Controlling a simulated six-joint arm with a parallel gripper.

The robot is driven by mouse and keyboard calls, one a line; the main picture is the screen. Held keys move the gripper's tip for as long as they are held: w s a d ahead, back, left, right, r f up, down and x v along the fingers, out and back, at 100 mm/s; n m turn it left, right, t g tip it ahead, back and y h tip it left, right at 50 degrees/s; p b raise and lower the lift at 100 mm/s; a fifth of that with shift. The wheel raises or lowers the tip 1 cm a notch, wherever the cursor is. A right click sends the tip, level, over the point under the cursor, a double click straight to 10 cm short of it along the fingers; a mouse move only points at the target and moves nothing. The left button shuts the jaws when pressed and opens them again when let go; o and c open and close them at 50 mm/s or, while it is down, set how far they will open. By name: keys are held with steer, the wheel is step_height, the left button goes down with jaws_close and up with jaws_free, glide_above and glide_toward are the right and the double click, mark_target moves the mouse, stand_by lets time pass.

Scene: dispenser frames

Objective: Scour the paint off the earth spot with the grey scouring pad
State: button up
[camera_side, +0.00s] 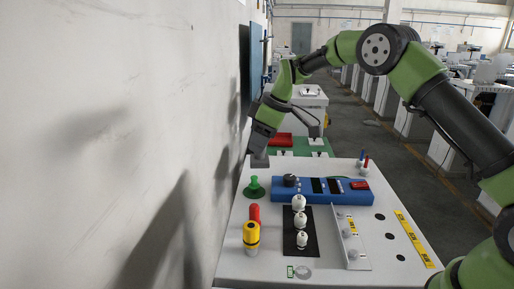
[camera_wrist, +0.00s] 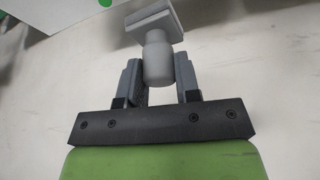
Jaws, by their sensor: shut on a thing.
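The grey scouring pad (camera_wrist: 155,25) is a square block with a rounded grey handle. My gripper (camera_wrist: 159,75) is shut on the handle, with one finger on each side. In the side view my gripper (camera_side: 264,141) points down over the far left corner of the white bench, with the pad (camera_side: 259,161) below it. I cannot tell whether the pad touches the bench. A pale round spot (camera_side: 303,271), which looks like the earth spot, lies at the near edge beside a small green label (camera_side: 291,271). It is far from the pad. Its paint is too small to judge.
A green knobbed piece (camera_side: 253,187), a red cylinder (camera_side: 254,213) and a yellow cylinder (camera_side: 251,235) stand along the left. A blue instrument (camera_side: 320,190), white insulators (camera_side: 300,220) and a metal bracket (camera_side: 350,240) fill the middle. A wall (camera_side: 150,150) rises at the left.

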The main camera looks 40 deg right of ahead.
steer(key=s+a+n+g+y, duration=0.1)
steer(key=s+a+n+g, duration=0.15)
steer(key=s+n, duration=0.75)
steer(key=s+a+n+g, duration=0.2)
steer(key=s+n+g, duration=0.2)
steer(key=s+n, duration=0.55)
steer(key=shift+s+d+f+m+t, duration=0.1)
steer(key=shift+s+f+m, duration=0.3)
steer(key=shift+f, duration=2.05)
steer(key=shift+s+d+f+m+t, duration=0.15)
steer(key=shift+f+m, duration=0.35)
steer(key=shift+f, duration=1.9)
steer(key=shift+s+f+m, duration=0.35)
steer(key=shift+f+m, duration=0.1)
steer(key=shift+f, duration=2)
steer(key=shift+w+a, duration=0.5)
steer(key=shift+c, duration=0.2)
steer(key=shift+w+a+f, duration=0.2)
steer(key=shift+w+a, duration=0.65)
steer(key=shift+w, duration=0.05)
steer(key=shift+s+d, duration=1.4)
step_height(320, 180, up, 8)
steer(key=shift+f, duration=0.15)
